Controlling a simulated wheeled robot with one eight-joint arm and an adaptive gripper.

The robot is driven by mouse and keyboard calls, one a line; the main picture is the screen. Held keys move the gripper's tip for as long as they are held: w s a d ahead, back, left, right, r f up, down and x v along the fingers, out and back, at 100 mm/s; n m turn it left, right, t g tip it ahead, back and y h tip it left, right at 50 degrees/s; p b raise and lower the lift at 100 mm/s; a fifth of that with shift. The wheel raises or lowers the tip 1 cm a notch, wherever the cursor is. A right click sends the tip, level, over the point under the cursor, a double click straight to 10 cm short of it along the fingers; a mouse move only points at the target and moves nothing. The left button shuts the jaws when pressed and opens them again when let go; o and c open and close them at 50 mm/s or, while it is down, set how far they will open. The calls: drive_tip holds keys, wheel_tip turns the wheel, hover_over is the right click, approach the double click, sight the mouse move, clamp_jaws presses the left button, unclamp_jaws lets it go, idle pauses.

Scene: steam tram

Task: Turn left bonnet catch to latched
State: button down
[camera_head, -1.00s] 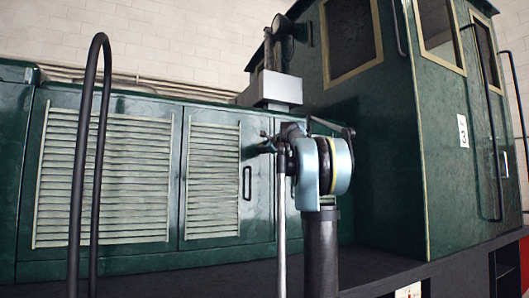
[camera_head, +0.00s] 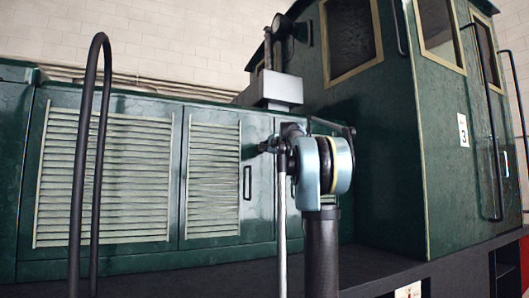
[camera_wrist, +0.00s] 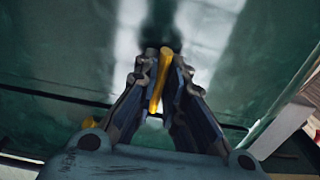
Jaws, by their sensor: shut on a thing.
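A yellow catch lever (camera_wrist: 160,78) stands between my fingertips in the wrist view. I take it to be the left bonnet catch. My gripper (camera_wrist: 162,72) is shut on it, with one dark finger on either side. The green bonnet panel (camera_wrist: 225,95) lies behind it. In the head view, my gripper (camera_head: 262,148) is small and dark against the bonnet side (camera_head: 259,205), right of the smaller louvred door (camera_head: 212,180). The catch cannot be made out there, and whether it is latched cannot be told.
A dark curved handrail (camera_head: 88,160) stands at the left front. The green cab (camera_head: 375,150) rises at the right, with a grey box (camera_head: 277,90) in front of it.

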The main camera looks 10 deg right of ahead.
drive_tip(key=shift+a+f, duration=0.1)
drive_tip(key=shift+a, duration=0.05)
idle(0.3)
drive_tip(key=c, duration=1.7)
unclamp_jaws()
drive_tip(key=shift+w, duration=0.1)
drive_tip(key=shift+o, duration=0.2)
drive_tip(key=v, duration=1.2)
